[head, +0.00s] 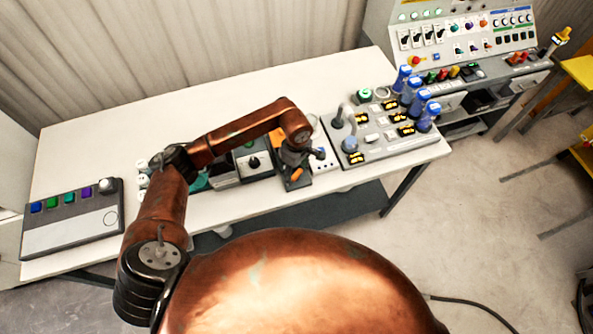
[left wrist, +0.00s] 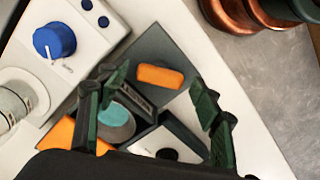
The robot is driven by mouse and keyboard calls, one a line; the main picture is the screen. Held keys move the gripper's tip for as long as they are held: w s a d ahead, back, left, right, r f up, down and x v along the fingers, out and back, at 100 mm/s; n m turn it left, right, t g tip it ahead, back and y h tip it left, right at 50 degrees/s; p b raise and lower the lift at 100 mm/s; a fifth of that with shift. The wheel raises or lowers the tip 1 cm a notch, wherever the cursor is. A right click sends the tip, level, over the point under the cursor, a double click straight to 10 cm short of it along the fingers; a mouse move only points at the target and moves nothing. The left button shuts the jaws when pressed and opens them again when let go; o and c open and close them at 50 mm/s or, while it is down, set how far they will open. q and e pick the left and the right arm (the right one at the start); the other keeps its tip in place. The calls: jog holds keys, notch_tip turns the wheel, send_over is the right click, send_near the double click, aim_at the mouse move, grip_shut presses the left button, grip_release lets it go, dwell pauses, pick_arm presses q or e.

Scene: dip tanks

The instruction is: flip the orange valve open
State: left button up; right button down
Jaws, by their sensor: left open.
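An orange bar-shaped handle (left wrist: 160,76) lies on a dark plate (left wrist: 150,45) in the left wrist view. It also shows in the head view (head: 296,174), just below my left gripper. A second orange piece (left wrist: 62,134) and a grey round part with a teal top (left wrist: 116,121) are beside it; the gripper partly hides both. Which orange part belongs to the valve is hard to tell. My left gripper (left wrist: 160,84) is open above the plate, its dark green fingers spread to either side of the orange handle. I cannot see contact. My right gripper is not in view.
A white panel with a blue knob (left wrist: 54,41) sits close beside the dark plate. Right of it in the head view is a grey panel (head: 375,140) with several blue-topped upright parts. A button box (head: 75,225) stands at the table's left. The table (head: 130,125) behind is clear.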

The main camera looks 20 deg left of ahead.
pick_arm(q)
jog(key=shift+f, duration=0.1)
jog(key=c, duration=1.1)
jog(key=shift+c, duration=0.3)
jog(key=shift+n, duration=0.3)
jog(key=shift+n+b, duration=0.65)
jog(key=shift+n, duration=0.15)
jog(key=n+b, duration=0.1)
jog(key=n, duration=0.1)
jog(key=shift+n, duration=0.4)
jog(key=n+b, duration=0.1)
jog(key=n, duration=0.2)
jog(key=shift+n+b, duration=0.3)
jog(key=shift+n, duration=1.3)
